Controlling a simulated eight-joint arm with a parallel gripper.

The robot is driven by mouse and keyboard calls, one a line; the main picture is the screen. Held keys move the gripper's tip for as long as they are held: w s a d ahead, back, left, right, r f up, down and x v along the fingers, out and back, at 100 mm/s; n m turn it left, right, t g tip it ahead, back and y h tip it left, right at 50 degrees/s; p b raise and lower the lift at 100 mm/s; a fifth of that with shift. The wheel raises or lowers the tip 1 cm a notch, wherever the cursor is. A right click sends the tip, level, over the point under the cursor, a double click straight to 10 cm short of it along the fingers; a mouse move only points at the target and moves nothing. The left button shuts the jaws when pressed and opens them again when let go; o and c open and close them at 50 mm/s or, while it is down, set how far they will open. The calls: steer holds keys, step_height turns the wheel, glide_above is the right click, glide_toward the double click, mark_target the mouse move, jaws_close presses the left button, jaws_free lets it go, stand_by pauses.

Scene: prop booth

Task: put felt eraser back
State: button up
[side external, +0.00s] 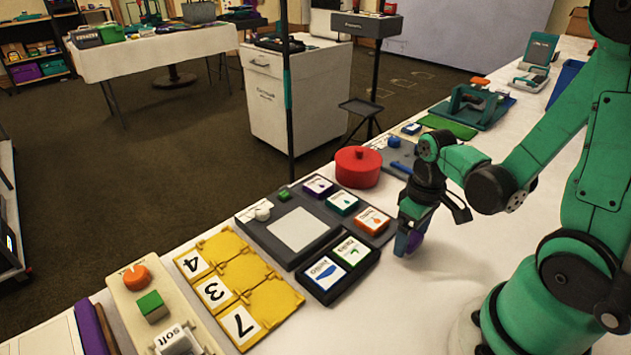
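My gripper (411,224) points down at the white table, right of the dark card trays. A small blue and purple block (413,243), which looks like the felt eraser, is at its fingertips, at or just above the tabletop. The fingers partly cover the block, and I cannot tell whether they are closed on it. A dark grey board (277,243) with a pale square panel lies left of my gripper. A long purple piece (92,327) lies at the bottom left edge; I cannot tell what it is.
A black tray (338,292) with two cards lies left of my gripper. Yellow number tiles (240,275) and a cream board (150,310) lie further left. A red lidded pot (358,167) stands behind.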

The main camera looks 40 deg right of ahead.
steer(key=shift+r, duration=0.1)
stand_by(0.3)
step_height(320, 180, up, 12)
steer(key=w+a+t, duration=0.6)
steer(key=a+t, duration=0.1)
steer(key=shift+a, duration=0.35)
steer(key=shift+w+r, duration=0.1)
stand_by(1.2)
